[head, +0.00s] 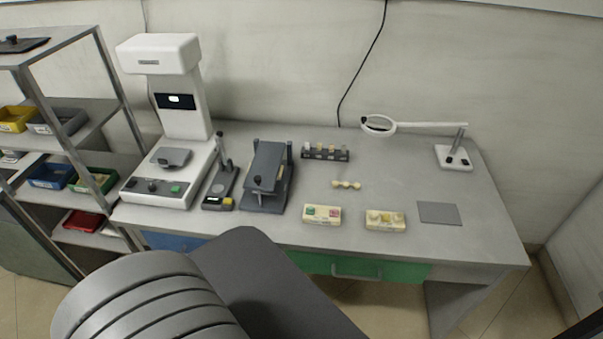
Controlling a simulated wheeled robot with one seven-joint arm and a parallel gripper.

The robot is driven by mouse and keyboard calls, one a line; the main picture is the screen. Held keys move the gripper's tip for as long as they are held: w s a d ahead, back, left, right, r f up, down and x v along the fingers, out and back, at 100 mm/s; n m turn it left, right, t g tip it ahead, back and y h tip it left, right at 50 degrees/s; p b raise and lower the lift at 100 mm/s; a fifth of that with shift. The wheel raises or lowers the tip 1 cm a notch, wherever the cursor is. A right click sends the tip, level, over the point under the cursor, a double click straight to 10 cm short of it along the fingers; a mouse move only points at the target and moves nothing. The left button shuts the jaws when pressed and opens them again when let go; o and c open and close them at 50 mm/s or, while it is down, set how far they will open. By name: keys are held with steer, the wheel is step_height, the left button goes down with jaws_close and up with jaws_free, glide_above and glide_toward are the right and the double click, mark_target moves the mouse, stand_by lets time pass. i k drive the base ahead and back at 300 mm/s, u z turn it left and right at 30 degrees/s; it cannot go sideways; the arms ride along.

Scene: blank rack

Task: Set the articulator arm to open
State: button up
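The articulator (268,170) appears to be the dark blue-grey device on the workbench, left of its middle. It has a flat base, upright posts at the back and a broad upper plate with a black knob near its front end. The upper plate lies forward over the base and slopes down toward the front; its exact angle is hard to tell. My dark arm link crosses the bottom of the head view, in front of the bench. My gripper is not in view.
A white machine (165,125) and a small dark stand (222,185) are left of the articulator. A vial rack (326,152), two pale blocks (322,214) (385,220), a grey pad (438,213) and a magnifier lamp (453,157) are to the right. A shelf (90,110) stands at far left.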

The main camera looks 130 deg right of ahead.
mark_target(263, 173)
steer(key=z, duration=1.55)
steer(key=k, duration=0.75)
steer(key=z, duration=1.35)
steer(key=i, duration=0.5)
